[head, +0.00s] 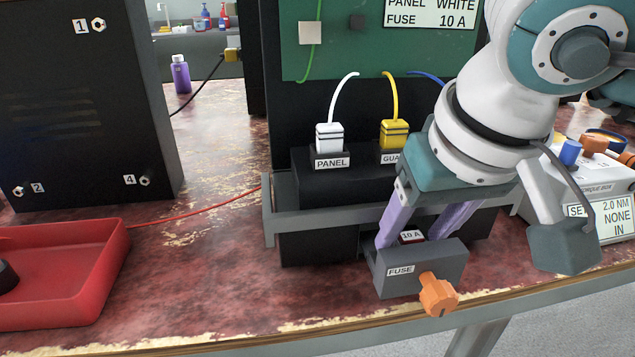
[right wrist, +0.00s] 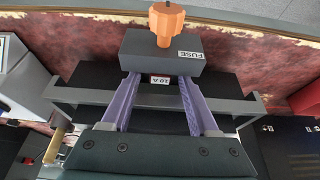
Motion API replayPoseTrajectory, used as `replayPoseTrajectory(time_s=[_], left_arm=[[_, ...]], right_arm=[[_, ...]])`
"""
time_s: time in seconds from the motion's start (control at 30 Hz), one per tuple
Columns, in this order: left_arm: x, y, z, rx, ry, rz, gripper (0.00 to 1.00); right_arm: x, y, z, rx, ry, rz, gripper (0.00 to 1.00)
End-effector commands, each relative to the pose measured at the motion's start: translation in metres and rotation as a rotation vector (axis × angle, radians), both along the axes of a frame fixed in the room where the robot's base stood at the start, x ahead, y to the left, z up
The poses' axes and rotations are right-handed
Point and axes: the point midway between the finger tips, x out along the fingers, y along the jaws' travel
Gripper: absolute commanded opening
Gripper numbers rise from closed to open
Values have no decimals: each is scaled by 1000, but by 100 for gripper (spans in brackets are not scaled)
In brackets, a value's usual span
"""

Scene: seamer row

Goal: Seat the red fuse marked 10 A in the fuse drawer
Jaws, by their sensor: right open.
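The fuse drawer (head: 420,275), a grey block labelled FUSE with an orange knob (head: 438,295), stands pulled out at the front of the dark fixture. The red fuse marked 10 A (head: 411,237) sits at the drawer, just behind its front block, with its label facing up. How deep it sits is hidden. My right gripper (head: 412,239) is open, its purple fingers pointing down on either side of the fuse with gaps. The right wrist view also shows the fuse (right wrist: 159,79) between the spread fingertips, near the drawer block (right wrist: 160,52). My left gripper is out of view.
White PANEL (head: 330,137) and yellow (head: 394,133) plugs stand behind a grey rail (head: 330,222). A red tray (head: 75,290) with a dark part lies left. A torque box (head: 600,200) stands right. The sign reads FUSE 10 A. The table's front middle is clear.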

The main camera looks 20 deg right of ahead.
Motion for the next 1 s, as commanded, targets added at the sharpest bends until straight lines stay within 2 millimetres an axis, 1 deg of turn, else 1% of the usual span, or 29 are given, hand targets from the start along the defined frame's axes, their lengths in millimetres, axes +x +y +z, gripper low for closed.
replayPoseTrajectory(time_s=[0.13,0.23,0.5,0.6,0.7,0.83,1.0], left_arm=[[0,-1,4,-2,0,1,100],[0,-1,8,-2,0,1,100],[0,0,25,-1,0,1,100],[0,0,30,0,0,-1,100],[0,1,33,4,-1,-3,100],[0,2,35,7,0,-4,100],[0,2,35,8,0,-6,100]], right_arm=[[0,0,4,0,1,0,61],[-2,1,14,1,-3,1,61],[-25,7,72,0,-6,3,61],[-32,9,90,0,-5,3,61],[-38,10,103,1,-3,1,61],[-43,11,113,0,-1,-1,61],[-45,11,114,-1,0,0,61]])
